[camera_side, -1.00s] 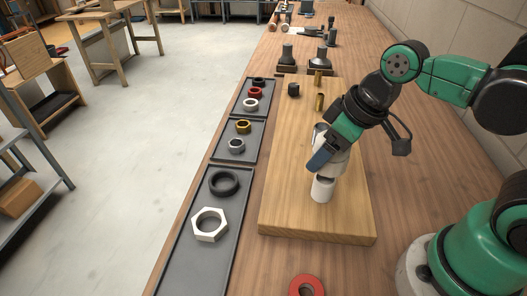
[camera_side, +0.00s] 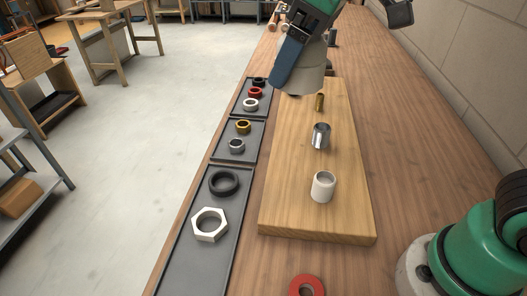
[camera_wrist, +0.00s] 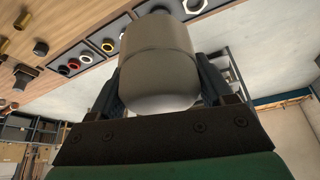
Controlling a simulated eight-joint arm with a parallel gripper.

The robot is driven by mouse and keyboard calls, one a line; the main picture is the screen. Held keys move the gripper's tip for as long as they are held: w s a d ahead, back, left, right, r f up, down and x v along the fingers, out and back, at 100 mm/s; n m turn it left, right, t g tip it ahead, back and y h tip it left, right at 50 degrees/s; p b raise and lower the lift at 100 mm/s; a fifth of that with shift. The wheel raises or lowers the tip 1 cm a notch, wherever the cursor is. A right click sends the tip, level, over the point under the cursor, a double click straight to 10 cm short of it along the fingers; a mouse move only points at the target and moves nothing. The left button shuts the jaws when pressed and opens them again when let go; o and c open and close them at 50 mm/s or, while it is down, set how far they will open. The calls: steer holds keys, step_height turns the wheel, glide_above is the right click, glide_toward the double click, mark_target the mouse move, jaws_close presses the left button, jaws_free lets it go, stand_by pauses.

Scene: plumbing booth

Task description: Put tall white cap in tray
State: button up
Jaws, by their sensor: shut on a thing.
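The tall white cap (camera_side: 309,75) is a plain off-white cylinder. It hangs high above the far part of the wooden board in the side view. My gripper (camera_side: 297,68) is shut on it, with a blue finger along its near left side. Three dark trays lie left of the board: a near one (camera_side: 189,262), a middle one (camera_side: 220,143) and a far one (camera_side: 238,108). The cap is clear of all of them.
The wooden board (camera_side: 285,205) bears an open white pipe stub (camera_side: 322,187), a chrome stub (camera_side: 321,137) and a brass one (camera_side: 319,102). The near tray holds a black ring (camera_side: 223,183) and a white hex nut (camera_side: 210,225); its front part is bare. A red ring (camera_side: 306,286) lies in front.

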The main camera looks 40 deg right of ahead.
steer(key=w+a+f+n, duration=0.1)
steer(key=a+f+n, duration=0.1)
steer(key=a, duration=0.7)
steer(key=n+g+y, duration=0.1)
steer(key=n+y, duration=0.1)
steer(key=n, duration=0.1)
glide_above(182, 274)
steer(key=d, duration=0.1)
steer(key=f, duration=1.2)
steer(key=s+f, duration=0.1)
steer(key=f, duration=0.5)
steer(key=shift+f, duration=2.6)
steer(key=shift+f, duration=0.1)
steer(key=o, duration=1.2)
